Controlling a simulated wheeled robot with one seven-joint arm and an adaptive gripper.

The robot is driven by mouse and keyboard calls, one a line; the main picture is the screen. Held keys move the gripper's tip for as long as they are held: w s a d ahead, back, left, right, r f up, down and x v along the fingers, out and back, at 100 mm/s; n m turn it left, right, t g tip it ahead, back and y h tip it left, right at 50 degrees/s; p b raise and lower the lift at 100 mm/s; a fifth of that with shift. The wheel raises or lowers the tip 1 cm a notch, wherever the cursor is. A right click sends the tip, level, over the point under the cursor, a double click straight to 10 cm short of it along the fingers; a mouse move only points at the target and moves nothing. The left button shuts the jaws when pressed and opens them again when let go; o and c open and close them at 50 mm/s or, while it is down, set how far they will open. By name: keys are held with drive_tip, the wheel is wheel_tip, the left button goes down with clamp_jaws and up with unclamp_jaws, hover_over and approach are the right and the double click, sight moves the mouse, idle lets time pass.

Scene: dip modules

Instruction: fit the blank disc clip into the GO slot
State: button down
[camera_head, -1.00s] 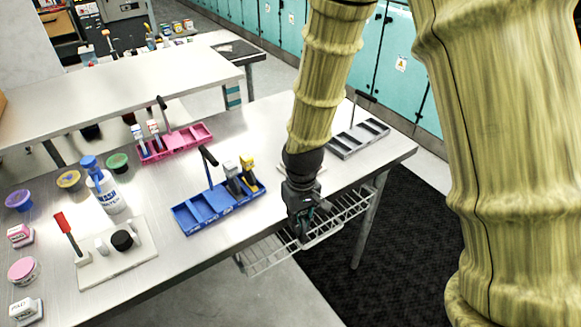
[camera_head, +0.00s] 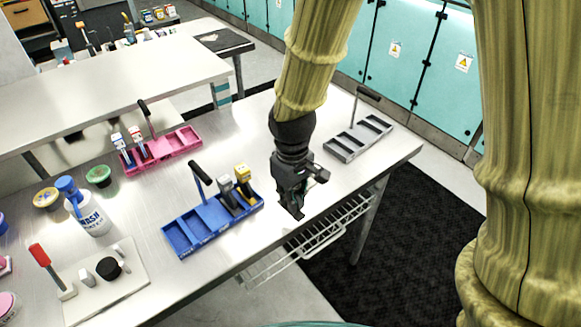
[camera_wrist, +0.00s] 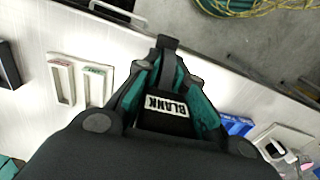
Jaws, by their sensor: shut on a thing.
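My gripper (camera_head: 291,208) is over the front edge of the steel table, to the right of the blue tray. In the wrist view my gripper (camera_wrist: 168,95) is shut on the blank disc clip (camera_wrist: 165,106), a dark piece with a white label reading BLANK. In the head view the clip cannot be made out. A white two-slot holder (camera_wrist: 80,80) lies on the table to the left of the gripper in the wrist view, apart from the clip. One slot has a reddish mark, the other a green mark (camera_wrist: 96,70); the lettering is too small to read. My arm hides the holder in the head view.
A blue tray (camera_head: 187,239) with two upright clips stands left of my gripper. A grey tray (camera_head: 350,142) is behind right, a pink tray (camera_head: 178,146) behind left. A white board (camera_head: 125,295) and a bottle (camera_head: 92,215) are farther left. A wire shelf (camera_head: 300,245) hangs under the edge.

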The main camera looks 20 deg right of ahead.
drive_tip(key=w+d+p, duration=0.1)
drive_tip(key=w, duration=0.3)
drive_tip(key=w+d+f+p, duration=0.1)
drive_tip(key=w+d+p, duration=0.1)
drive_tip(key=w, duration=0.3)
drive_tip(key=w+d+p, duration=0.2)
drive_tip(key=w, duration=0.3)
drive_tip(key=shift+w+f, duration=0.1)
drive_tip(key=shift+f, duration=0.1)
drive_tip(key=shift+f+p, duration=0.45)
drive_tip(key=shift+f, duration=0.05)
drive_tip(key=shift+f+p, duration=0.55)
drive_tip(key=shift+f, duration=0.7)
drive_tip(key=shift+f, duration=0.2)
drive_tip(key=c, duration=1.5)
unclamp_jaws()
drive_tip(key=shift+r, duration=0.25)
drive_tip(key=shift+r+b, duration=2.25)
drive_tip(key=shift+r, duration=3.7)
drive_tip(key=shift+a, duration=0.1)
